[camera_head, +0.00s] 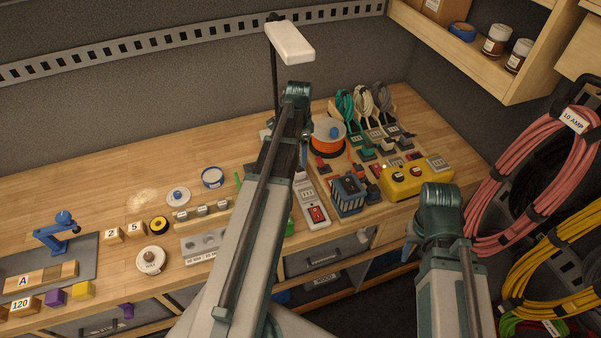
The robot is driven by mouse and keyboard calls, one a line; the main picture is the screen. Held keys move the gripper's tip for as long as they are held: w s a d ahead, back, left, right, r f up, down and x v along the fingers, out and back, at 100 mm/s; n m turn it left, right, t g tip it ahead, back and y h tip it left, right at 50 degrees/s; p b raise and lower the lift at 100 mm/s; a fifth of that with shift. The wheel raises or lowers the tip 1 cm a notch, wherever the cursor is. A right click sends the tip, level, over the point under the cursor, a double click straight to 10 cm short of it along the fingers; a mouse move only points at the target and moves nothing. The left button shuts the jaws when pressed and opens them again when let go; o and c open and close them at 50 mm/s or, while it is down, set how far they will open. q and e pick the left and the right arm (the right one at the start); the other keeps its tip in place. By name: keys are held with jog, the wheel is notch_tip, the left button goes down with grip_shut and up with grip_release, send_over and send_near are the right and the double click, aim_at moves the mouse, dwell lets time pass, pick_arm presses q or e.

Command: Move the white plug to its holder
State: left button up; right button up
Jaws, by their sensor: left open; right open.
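A cream-white coiled cord (364,101) hangs on the wooden rack at the back right of the bench, between a green coil (345,105) and a grey coil (382,96). Small plugs and sockets sit in front of the coils. I cannot tell for sure which one is the white plug or which is its holder. A small pale object (363,235) shows at the bench's front edge, too small to identify.
A yellow box (416,177), a blue-black block (349,194), a white power strip (312,205) and an orange reel (327,139) crowd the bench's right part. A white lamp (290,42) stands behind. Pink cords (530,175) hang at right. The bench's back left is clear.

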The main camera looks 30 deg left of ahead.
aim_at(300, 169)
pick_arm(q)
notch_tip(300, 169, down, 9)
jog(key=b, duration=0.9)
dwell(0.6)
grip_shut()
jog(key=shift+r+p, duration=0.25)
jog(key=shift+p, duration=0.05)
jog(key=shift+r+p, duration=2.85)
